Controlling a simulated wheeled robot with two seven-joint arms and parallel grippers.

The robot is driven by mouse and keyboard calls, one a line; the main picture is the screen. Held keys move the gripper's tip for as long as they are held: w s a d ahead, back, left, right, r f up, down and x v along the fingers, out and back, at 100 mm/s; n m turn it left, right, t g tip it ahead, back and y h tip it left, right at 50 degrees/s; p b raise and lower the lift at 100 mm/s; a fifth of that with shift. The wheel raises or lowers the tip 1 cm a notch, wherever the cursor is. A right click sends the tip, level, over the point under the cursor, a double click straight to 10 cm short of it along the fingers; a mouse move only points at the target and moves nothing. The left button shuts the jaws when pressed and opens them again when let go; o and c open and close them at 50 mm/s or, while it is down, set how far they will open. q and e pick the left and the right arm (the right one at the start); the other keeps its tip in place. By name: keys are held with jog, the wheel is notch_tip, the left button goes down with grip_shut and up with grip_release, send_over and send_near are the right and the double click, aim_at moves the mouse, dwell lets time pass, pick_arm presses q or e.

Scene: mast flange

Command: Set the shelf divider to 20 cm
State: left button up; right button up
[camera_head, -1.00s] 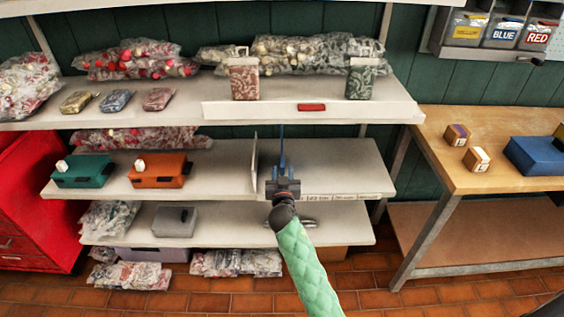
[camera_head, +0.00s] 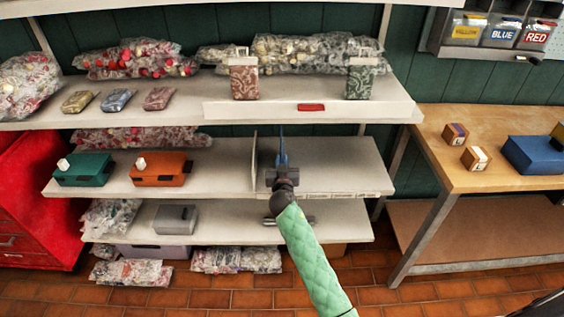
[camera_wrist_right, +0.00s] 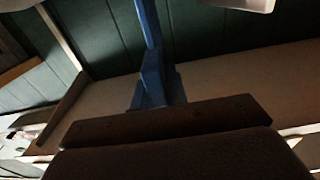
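The shelf divider (camera_head: 254,160) is a thin, pale upright plate on the middle shelf (camera_head: 340,165), seen nearly edge-on in the head view. My right gripper (camera_head: 282,147) reaches over that shelf just right of the divider, with a narrow gap between them in the picture. Its blue fingers look pressed together, with nothing between them. My left gripper is not in view.
A teal box (camera_head: 83,169) and an orange box (camera_head: 160,168) stand left of the divider. The middle shelf is clear on the right. The upper shelf (camera_head: 120,117) hangs above, and a grey box (camera_head: 175,219) sits below. A wooden table (camera_head: 500,115) stands at right.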

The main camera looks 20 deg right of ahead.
jog(key=shift+d, duration=0.1)
grip_shut()
pick_arm(q)
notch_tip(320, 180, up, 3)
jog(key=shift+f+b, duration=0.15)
jog(key=shift+b, duration=0.15)
pick_arm(e)
jog(key=s+d, duration=0.2)
jog(key=d, duration=0.7)
jog(key=shift+s+d, duration=0.25)
jog(key=shift+s, duration=0.15)
jog(key=o, duration=0.7)
grip_release()
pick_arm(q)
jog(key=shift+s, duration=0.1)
pick_arm(e)
jog(key=shift+o, duration=0.2)
